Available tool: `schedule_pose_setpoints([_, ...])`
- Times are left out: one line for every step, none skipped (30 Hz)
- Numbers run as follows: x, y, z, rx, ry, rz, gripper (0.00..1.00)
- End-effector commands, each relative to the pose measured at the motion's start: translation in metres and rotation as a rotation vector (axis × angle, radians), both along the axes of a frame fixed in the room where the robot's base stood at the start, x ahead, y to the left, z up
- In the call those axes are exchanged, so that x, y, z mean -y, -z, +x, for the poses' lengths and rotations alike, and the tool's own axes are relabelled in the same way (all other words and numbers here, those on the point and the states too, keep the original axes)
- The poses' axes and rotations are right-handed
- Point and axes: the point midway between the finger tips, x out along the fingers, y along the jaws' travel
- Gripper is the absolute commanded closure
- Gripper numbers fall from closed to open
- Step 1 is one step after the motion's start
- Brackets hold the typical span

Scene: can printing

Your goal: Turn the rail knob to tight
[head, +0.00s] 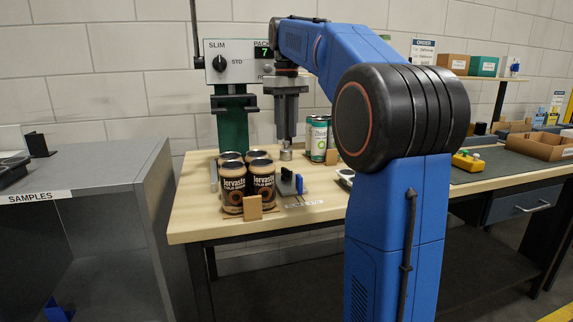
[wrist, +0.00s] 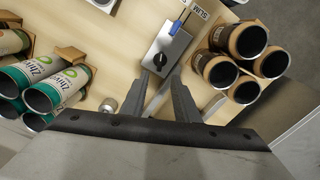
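A small grey block (wrist: 172,45) with a round black knob (wrist: 160,59) on its top lies on the table, seen from above in the wrist view. A blue piece (wrist: 175,27) stands at its far side and also shows in the head view (head: 299,184). My gripper (head: 285,143) points down above the table, and its fingertips (wrist: 162,78) are apart with nothing between them. In the wrist view the knob appears just beyond the fingertips, apart from them. I cannot read the knob's setting.
Brown cans (head: 233,185) stand close left of the block, with green-and-white cans (head: 318,139) behind to the right. A silver cylinder (wrist: 108,105) stands near my left finger. A panel (head: 236,62) with another dial, marked SLIM and STD, is behind. A grey cabinet (head: 90,180) is left.

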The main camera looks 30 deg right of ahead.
Motion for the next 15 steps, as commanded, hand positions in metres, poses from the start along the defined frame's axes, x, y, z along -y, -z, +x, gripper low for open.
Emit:
schedule_pose_setpoints([0.000,0.009,-0.001,-0.001,0.000,0.000,0.72])
schedule_pose_setpoints([0.000,0.015,-0.001,-0.002,0.000,0.001,0.72])
schedule_pose_setpoints([0.000,0.021,-0.001,-0.001,0.000,0.000,0.72])
schedule_pose_setpoints([0.000,0.027,-0.001,-0.001,0.000,0.000,0.72])
schedule_pose_setpoints([0.000,0.032,-0.001,-0.001,0.000,0.001,0.72])
schedule_pose_setpoints([0.000,0.039,-0.001,-0.001,0.000,0.000,0.72])
schedule_pose_setpoints([0.000,0.044,-0.001,-0.001,0.000,0.001,0.72])
schedule_pose_setpoints([0.000,0.050,-0.001,-0.001,0.000,0.001,0.72])
schedule_pose_setpoints([0.000,0.057,-0.001,-0.001,0.000,0.001,0.72])
schedule_pose_setpoints([0.000,0.062,-0.001,-0.002,0.000,0.001,0.72])
schedule_pose_setpoints([0.000,0.067,0.000,-0.001,0.000,0.000,0.72])
schedule_pose_setpoints([0.000,0.074,-0.001,-0.002,0.000,0.001,0.72])
schedule_pose_setpoints([0.000,0.079,-0.001,-0.001,0.000,0.001,0.72])
schedule_pose_setpoints([0.000,0.083,-0.001,0.000,0.000,0.000,0.72])
schedule_pose_setpoints([0.000,0.088,-0.001,-0.001,0.000,0.001,0.72])
